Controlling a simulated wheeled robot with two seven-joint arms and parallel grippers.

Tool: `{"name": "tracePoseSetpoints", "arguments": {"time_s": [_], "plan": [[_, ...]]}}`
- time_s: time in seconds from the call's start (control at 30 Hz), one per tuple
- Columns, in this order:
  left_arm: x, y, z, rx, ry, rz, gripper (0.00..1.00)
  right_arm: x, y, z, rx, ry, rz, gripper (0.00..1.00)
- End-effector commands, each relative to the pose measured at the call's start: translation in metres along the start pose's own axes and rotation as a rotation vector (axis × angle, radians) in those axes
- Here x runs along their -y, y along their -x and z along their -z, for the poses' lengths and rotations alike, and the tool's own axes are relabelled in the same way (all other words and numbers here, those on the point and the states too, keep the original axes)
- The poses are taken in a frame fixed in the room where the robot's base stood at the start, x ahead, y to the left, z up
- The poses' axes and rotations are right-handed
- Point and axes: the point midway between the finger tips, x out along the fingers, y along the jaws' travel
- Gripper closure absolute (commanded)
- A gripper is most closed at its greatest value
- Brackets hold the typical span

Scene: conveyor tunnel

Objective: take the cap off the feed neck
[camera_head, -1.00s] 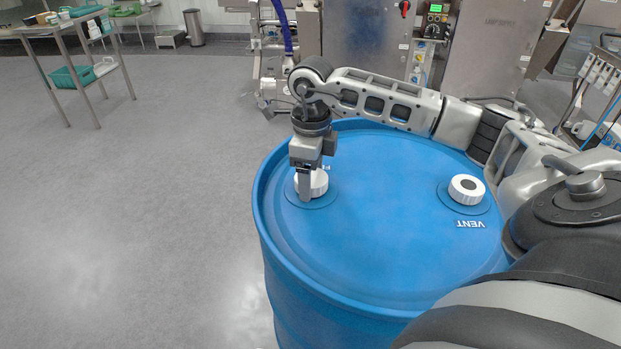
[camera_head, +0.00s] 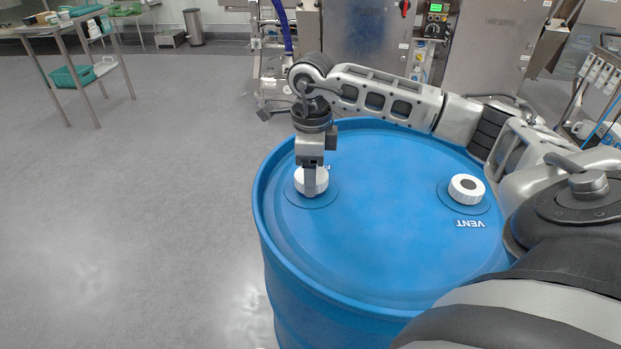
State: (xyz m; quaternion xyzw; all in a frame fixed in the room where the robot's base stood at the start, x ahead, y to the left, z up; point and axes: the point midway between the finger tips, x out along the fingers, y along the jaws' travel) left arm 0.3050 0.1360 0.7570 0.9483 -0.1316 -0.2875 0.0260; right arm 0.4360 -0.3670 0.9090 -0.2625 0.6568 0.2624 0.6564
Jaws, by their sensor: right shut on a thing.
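A large blue drum (camera_head: 390,255) stands in front of me. A white ribbed cap (camera_head: 299,182) sits on the neck at the left side of its lid. My right gripper (camera_head: 310,186) points down over this cap and is shut on it. My left gripper is not in view.
Steel cabinets (camera_head: 490,45) and a machine with a blue hose stand behind the drum. A steel cart (camera_head: 75,50) with green bins is at the back left, near a metal waste bin (camera_head: 193,27). The grey floor left of the drum is clear.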

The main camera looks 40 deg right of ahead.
Motion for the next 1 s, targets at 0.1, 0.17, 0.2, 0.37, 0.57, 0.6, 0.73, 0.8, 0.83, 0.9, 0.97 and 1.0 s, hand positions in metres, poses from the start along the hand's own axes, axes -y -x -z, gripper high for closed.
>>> {"name": "tracePoseSetpoints", "arguments": {"time_s": [0.1,0.17,0.2,0.37,0.57,0.6,0.73,0.8,0.83,0.9,0.97,1.0], "plan": [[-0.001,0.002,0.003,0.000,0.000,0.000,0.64,0.000,0.005,0.000,0.001,0.000,0.000,0.73],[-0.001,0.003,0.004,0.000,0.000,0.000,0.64,0.000,0.007,0.000,0.001,-0.001,0.001,0.73],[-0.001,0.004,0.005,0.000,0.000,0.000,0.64,0.000,0.009,0.000,0.001,-0.001,0.000,0.73],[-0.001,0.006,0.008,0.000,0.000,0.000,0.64,0.000,0.013,0.000,0.001,-0.001,0.001,0.73],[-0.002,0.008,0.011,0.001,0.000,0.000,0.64,0.000,0.019,0.000,0.001,-0.001,0.001,0.73],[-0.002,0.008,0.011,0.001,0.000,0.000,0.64,0.000,0.019,0.000,0.001,-0.001,0.001,0.73],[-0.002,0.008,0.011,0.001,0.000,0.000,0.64,0.000,0.019,0.000,0.001,-0.001,0.000,0.73],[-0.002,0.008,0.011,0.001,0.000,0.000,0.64,0.000,0.019,0.000,0.001,-0.001,0.000,0.73],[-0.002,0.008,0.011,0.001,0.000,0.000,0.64,0.000,0.019,0.000,0.001,-0.001,0.000,0.73],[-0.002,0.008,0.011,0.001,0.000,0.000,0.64,0.000,0.019,0.000,0.001,-0.001,0.000,0.73],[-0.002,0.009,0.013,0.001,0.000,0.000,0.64,0.000,0.021,0.000,0.001,-0.001,0.001,0.73],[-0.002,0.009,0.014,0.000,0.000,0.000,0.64,0.000,0.023,0.000,0.001,-0.001,0.001,0.73]]}}
